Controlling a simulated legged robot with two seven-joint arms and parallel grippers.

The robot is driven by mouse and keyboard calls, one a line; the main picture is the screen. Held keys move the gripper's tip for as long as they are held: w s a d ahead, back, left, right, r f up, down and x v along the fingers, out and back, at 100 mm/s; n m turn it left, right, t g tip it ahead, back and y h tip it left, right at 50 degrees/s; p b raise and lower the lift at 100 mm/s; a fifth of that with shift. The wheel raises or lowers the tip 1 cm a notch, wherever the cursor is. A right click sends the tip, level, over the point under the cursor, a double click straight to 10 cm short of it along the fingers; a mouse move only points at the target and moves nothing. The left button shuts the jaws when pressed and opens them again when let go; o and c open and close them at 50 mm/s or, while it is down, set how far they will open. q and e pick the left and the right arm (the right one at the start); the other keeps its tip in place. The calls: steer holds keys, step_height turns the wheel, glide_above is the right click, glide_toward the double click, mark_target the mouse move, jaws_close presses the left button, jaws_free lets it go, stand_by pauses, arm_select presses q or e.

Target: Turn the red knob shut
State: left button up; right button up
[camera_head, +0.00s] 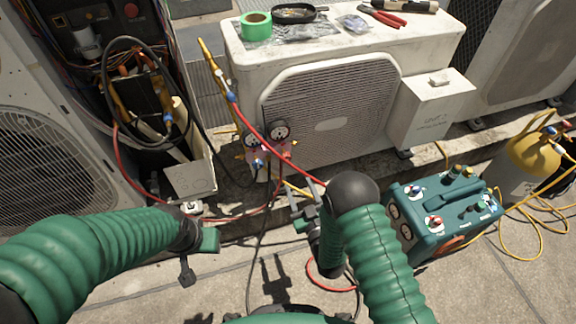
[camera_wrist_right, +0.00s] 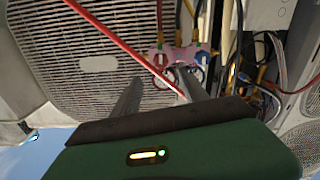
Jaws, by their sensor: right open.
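A small red knob (camera_head: 287,155) is on the right side of the gauge manifold (camera_head: 268,148), which hangs in front of the white condenser; a blue knob (camera_head: 257,163) is on its left. My right gripper (camera_head: 302,206) is open and empty, below and nearer than the manifold. In the right wrist view the picture is upside down; the open fingers (camera_wrist_right: 161,82) point toward the manifold (camera_wrist_right: 182,55), and a finger and a red hose partly cover the knobs. My left gripper (camera_head: 206,239) is low at the left, its jaws not clear.
A teal machine (camera_head: 450,210) with its own red knob (camera_head: 433,223) stands right of my right arm. A red hose (camera_head: 255,122) crosses near the manifold. The condenser (camera_head: 240,60) stands behind; an open electrical cabinet (camera_head: 200,130) is at left. The paving in front is mostly clear.

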mark_target(287, 160)
steer(key=b+x, duration=0.4)
steer(key=x, duration=0.7)
steer(key=shift+w+a+f, duration=0.15)
steer(key=shift+w+f, duration=0.05)
steer(key=shift+w, duration=0.05)
steer(key=shift+w+a+r, duration=0.1)
steer(key=shift+w+a, duration=0.05)
steer(key=shift+w, duration=0.2)
jaws_close()
